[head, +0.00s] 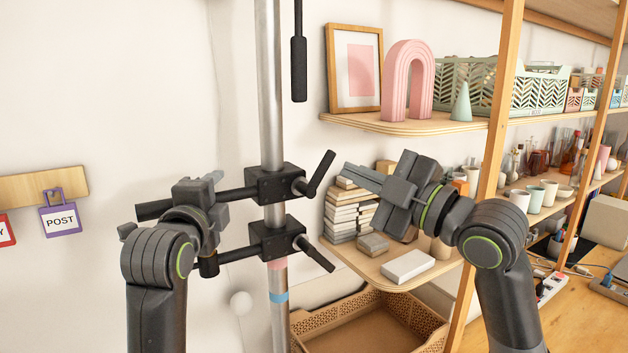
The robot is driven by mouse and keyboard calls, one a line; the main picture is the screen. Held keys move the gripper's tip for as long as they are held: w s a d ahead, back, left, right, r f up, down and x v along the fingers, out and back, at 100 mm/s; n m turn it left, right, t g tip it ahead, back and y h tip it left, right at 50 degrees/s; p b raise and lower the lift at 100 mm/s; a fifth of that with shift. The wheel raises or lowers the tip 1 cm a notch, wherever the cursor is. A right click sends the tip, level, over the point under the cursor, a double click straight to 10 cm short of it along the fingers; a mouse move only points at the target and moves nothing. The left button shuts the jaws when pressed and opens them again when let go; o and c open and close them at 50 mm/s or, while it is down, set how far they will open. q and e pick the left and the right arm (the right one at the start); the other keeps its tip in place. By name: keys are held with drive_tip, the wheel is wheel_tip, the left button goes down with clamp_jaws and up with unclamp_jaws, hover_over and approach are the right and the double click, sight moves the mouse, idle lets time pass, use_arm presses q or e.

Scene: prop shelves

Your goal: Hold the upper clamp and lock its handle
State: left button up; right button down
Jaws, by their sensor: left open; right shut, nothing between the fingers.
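The upper clamp (273,184) is a black block on a silver vertical pole (271,90). Its black handle (320,173) sticks out to the right and tilts up. A black bar (153,210) runs left from the clamp. My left gripper (214,181) is open at this bar, left of the clamp block; its body hides part of the bar. My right gripper (352,180) is shut and empty, with its tips just right of the handle and apparently apart from it. The lower clamp (272,238) sits below, its handle (316,254) tilted down to the right.
A black rod (299,68) hangs beside the pole at the top. Wooden shelves behind my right arm hold a pink arch (407,80), a picture frame (355,68) and stacked blocks (343,215). A brown crate (365,318) is below. Tags (60,219) hang at left.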

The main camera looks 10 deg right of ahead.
use_arm(q)
drive_tip(key=shift+s+d+f, duration=0.1)
drive_tip(key=shift+s+d, duration=0.1)
drive_tip(key=shift+s, duration=0.3)
drive_tip(key=s, duration=0.1)
drive_tip(key=s+d+b, duration=0.1)
drive_tip(key=s, duration=0.2)
drive_tip(key=shift+d+b, duration=0.35)
drive_tip(key=s+b, duration=0.1)
drive_tip(key=s+d+b, duration=0.1)
drive_tip(key=s, duration=0.1)
drive_tip(key=s+d+b, duration=0.1)
drive_tip(key=s+b, duration=0.1)
drive_tip(key=shift+s, duration=0.1)
drive_tip(key=shift+d, duration=0.1)
